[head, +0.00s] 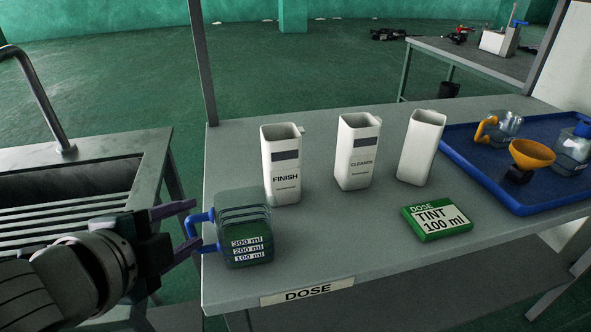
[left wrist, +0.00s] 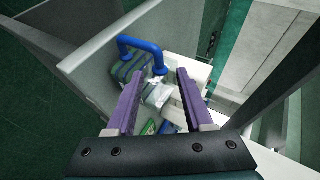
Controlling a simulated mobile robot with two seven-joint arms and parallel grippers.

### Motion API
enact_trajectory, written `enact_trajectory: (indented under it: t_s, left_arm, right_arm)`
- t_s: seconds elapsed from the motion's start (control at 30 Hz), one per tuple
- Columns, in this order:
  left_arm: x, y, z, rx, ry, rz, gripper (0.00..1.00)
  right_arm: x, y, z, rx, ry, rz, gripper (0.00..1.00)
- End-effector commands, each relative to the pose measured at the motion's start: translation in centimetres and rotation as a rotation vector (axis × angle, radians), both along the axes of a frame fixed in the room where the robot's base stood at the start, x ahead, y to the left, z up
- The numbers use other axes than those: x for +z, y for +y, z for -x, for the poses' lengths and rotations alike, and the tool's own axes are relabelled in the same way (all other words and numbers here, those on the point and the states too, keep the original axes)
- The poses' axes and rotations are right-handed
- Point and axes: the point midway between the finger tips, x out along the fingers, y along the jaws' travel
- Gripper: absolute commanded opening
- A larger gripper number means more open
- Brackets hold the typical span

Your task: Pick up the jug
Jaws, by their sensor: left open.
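The jug (head: 244,228) is a clear, green-tinted vessel marked 300, 200 and 100 ml. It stands upright near the front left corner of the grey table. Its blue handle (head: 197,217) points left, toward my left gripper. My left gripper (head: 195,222) is open, its purple fingers at the handle. In the left wrist view the blue handle (left wrist: 137,43) shows just ahead of the open fingertips (left wrist: 158,73); I cannot tell whether it lies between them. My right gripper is not in view.
White containers marked FINISH (head: 283,187) and CLEANER (head: 357,171) and another one (head: 420,150) stand behind. A green TINT box (head: 437,217) lies right of the jug. A blue tray (head: 490,180) holds another jug, a funnel and a bottle. A metal sink (head: 70,150) is left.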

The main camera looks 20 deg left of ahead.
Motion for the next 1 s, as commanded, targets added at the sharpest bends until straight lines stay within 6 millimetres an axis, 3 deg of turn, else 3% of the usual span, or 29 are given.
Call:
enact_trajectory:
  t_s: [0.2, 0.5, 0.9, 1.0]
  left_arm:
    - [-1.8, 0.2, -2.4, 0.001, 0.000, 0.001, 0.52]
    - [-1.9, 0.2, -2.7, -0.001, 0.002, 0.002, 0.51]
    - [-1.9, 0.2, -2.7, 0.000, 0.002, 0.001, 0.06]
    - [-1.9, 0.2, -2.7, 0.000, 0.002, 0.001, 0.00]
  right_arm:
    - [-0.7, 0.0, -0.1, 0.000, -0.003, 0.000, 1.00]
    - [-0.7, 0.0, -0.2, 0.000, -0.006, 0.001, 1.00]
    - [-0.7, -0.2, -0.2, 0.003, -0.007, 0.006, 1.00]
    - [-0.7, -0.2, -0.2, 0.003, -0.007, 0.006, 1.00]
